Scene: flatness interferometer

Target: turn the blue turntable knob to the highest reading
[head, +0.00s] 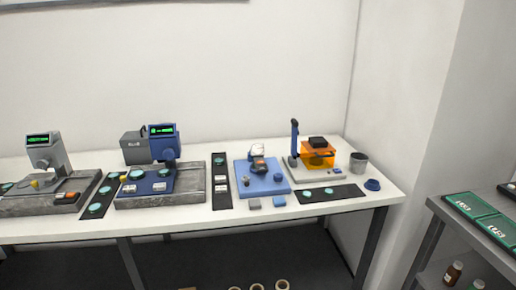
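Neither of my grippers is in view. I cannot tell for sure which part is the blue turntable knob. A small blue round piece (372,184) lies on the white table near its right end. A blue base plate (270,188) with a small device (258,163) on it stands right of the middle. A blue and grey instrument (165,146) with a lit green display (161,129) stands on a grey base at centre left. A paler grey instrument (42,155) with another green display (38,140) stands at the left. The display digits are too small to read.
An orange block (318,158) and a dark blue upright (294,138) stand on a pale base at the right, beside a grey cup (358,163). Black mats (221,196) with teal discs lie between instruments. A shelf (470,222) with green trays stands at far right.

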